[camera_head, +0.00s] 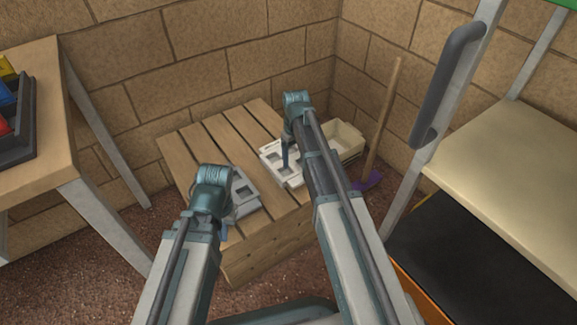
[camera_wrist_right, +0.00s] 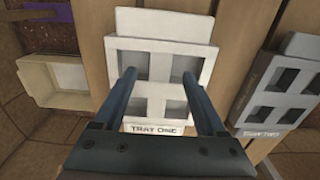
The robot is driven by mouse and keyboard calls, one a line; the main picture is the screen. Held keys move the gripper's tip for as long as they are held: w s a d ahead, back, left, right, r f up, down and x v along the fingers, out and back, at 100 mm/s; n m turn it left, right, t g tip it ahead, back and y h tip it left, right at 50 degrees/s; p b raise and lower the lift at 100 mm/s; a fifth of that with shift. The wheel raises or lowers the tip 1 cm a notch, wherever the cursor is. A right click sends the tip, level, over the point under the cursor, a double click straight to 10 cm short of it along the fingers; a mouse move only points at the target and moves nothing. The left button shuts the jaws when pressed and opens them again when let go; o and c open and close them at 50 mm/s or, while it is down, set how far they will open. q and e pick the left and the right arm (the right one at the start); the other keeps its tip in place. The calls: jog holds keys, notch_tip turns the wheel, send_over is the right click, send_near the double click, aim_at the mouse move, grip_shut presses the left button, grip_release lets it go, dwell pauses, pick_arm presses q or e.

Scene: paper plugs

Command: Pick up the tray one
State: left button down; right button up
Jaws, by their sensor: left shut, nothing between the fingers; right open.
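A white tray (camera_head: 270,155) with square openings lies on the slatted wooden crate. It also shows in the right wrist view (camera_wrist_right: 160,50), where its label reads TRAY ONE. My right gripper (camera_wrist_right: 157,74) is open over this tray, its two fingers spread above the openings. In the head view my right gripper (camera_head: 285,158) points down at the tray, partly hidden by my arm. A grey tray (camera_head: 244,188) lies to the left, partly behind my left arm; its label in the right wrist view (camera_wrist_right: 278,92) is hard to read. My left gripper (camera_head: 224,232) is shut near the grey tray's front edge, mostly hidden.
The wooden crate (camera_head: 205,145) stands near the brick corner. A cream bin (camera_head: 347,139) stands right of it, beside a wooden-handled tool with a purple head (camera_head: 368,181). A workbench (camera_head: 60,165) stands at left, and a shelf unit (camera_head: 505,150) at right.

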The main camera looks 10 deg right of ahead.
aim_at(294, 165)
pick_arm(q)
notch_tip(294, 165, down, 4)
jog(key=b, duration=0.2)
jog(key=shift+r+b, duration=0.2)
jog(key=shift+b, duration=0.1)
pick_arm(e)
notch_tip(294, 165, down, 4)
jog(key=shift+w+r, duration=0.1)
jog(key=shift+r, duration=0.2)
pick_arm(q)
jog(key=shift+r, duration=0.1)
pick_arm(e)
grip_shut()
